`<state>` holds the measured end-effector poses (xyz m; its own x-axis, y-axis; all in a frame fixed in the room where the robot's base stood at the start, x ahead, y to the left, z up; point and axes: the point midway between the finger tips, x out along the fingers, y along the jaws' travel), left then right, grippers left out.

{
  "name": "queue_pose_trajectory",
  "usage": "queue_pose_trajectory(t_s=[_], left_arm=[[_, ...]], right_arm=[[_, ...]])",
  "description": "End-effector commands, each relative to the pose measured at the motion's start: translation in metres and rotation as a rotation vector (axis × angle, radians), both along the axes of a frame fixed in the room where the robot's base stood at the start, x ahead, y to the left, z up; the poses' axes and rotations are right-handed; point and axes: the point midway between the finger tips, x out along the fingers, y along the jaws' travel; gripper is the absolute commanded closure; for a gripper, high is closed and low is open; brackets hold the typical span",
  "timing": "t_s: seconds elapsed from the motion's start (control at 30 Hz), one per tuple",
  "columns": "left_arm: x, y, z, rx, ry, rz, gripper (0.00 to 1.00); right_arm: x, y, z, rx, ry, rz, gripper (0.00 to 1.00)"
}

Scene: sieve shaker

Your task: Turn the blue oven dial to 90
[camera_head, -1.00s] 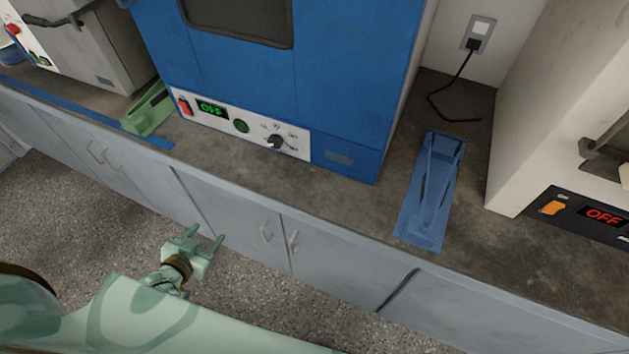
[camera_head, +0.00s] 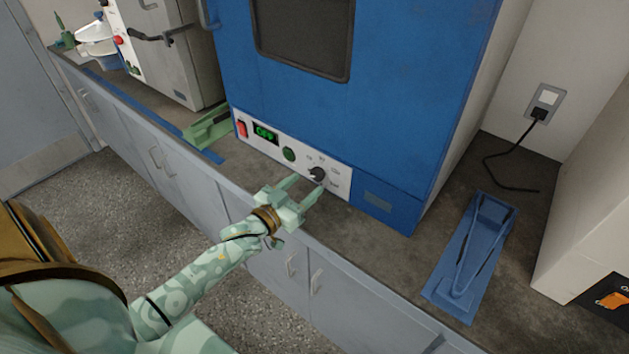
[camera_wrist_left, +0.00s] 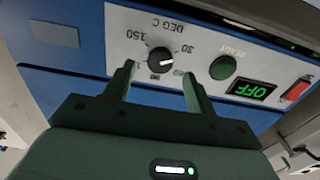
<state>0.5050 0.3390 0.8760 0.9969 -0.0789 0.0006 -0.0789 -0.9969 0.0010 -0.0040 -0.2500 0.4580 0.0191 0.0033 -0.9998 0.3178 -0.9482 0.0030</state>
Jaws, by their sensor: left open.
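The blue oven (camera_head: 365,90) stands on the counter, with a white control panel along its lower front. Its dial (camera_head: 317,174) is a black knob on that panel; it also shows in the left wrist view (camera_wrist_left: 161,60), upside down, with 30 and 150 legible around it. The exact setting of its pointer is hard to read. My left gripper (camera_head: 303,187) is open in front of the panel, its fingers pointing at the dial. In the left wrist view the dial lies just beyond and between the fingertips, apparently untouched. My right gripper is not in view.
The panel also has a green OFF display (camera_head: 265,134), a red switch (camera_head: 242,128) and a green button (camera_head: 289,154). A blue stand (camera_head: 466,262) lies on the counter at right, and a green one (camera_head: 208,128) at left. Bare counter lies before the oven.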

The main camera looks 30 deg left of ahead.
Motion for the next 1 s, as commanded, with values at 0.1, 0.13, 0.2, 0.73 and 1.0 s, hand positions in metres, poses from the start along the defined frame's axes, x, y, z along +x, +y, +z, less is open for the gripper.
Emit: queue_pose_trajectory(t_s=[0.1,0.13,0.2,0.73,1.0], left_arm=[[0.022,-0.002,-0.002,0.001,0.0,0.0,0.44],[0.026,-0.002,-0.002,0.001,0.0,0.0,0.44],[0.034,-0.002,-0.002,0.001,0.002,0.0,0.44],[0.042,-0.003,0.0,0.001,0.002,0.0,0.8],[0.042,-0.004,0.0,0.009,0.001,0.0,0.89]], right_arm=[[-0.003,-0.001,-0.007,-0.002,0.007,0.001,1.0],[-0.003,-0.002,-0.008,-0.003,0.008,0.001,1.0],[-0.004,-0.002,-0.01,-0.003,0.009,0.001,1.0],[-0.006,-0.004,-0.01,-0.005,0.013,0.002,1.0],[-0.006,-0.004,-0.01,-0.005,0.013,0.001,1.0]])
